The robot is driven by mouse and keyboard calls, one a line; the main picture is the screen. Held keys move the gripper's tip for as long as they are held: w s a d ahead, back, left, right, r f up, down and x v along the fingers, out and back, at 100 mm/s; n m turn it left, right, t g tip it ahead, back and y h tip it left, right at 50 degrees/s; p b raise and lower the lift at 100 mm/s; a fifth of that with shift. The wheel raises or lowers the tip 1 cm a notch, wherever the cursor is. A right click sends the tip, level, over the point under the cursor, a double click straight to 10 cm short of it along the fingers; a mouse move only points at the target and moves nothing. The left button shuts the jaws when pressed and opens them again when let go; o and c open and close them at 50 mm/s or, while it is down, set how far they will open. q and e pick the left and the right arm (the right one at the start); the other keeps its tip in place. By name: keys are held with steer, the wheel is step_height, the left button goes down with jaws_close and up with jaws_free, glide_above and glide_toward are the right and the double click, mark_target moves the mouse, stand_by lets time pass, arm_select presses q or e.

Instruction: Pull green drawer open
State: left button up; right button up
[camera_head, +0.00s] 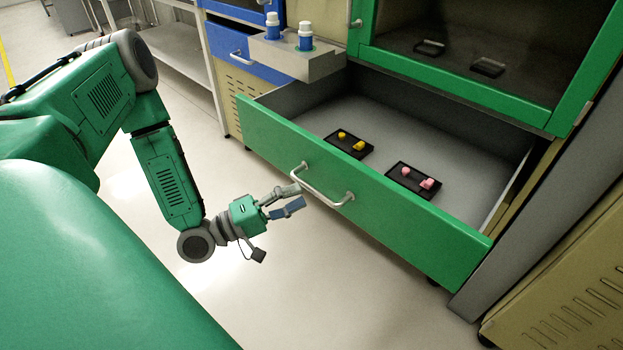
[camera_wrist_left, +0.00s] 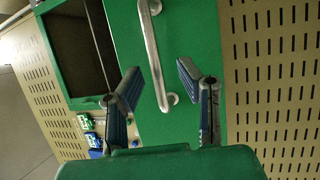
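The green drawer (camera_head: 365,190) stands pulled out from its cabinet, its grey inside showing. Its silver bar handle (camera_head: 322,186) is on the front panel. My left gripper (camera_head: 298,196) is at the left end of the handle, in front of the panel. In the left wrist view, the two fingers of my left gripper (camera_wrist_left: 160,72) are spread apart, with the handle (camera_wrist_left: 153,50) showing between and beyond them. I see no grip on the handle; whether a finger touches it I cannot tell. My right gripper is not in view.
Two black trays lie in the drawer, one with yellow pieces (camera_head: 358,147) and one with pink pieces (camera_head: 427,184). A green-framed glass cabinet (camera_head: 455,75) is above. The floor before the drawer is clear.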

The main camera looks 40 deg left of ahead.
arm_select(q)
steer(key=v, duration=0.7)
steer(key=shift+s, duration=0.15)
steer(key=shift+d, duration=0.15)
steer(key=d+f+m+g+y+p, duration=0.1)
steer(key=d+f+m+g+p, duration=0.25)
steer(key=d+g, duration=0.2)
steer(key=d+f+m+g+y+p, duration=0.2)
steer(key=d+m+g+p, duration=0.15)
steer(key=d, duration=0.35)
steer(key=s+a+r+m+g+y+p, duration=0.1)
steer(key=s+a+m+g+y+p, duration=0.2)
steer(key=s+m+g+y, duration=0.2)
steer(key=s+g+y, duration=0.1)
steer(key=s+g, duration=0.2)
steer(key=s, duration=0.3)
steer(key=shift+s+a+r, duration=0.15)
steer(key=shift+a+r, duration=0.1)
steer(key=shift+r, duration=0.1)
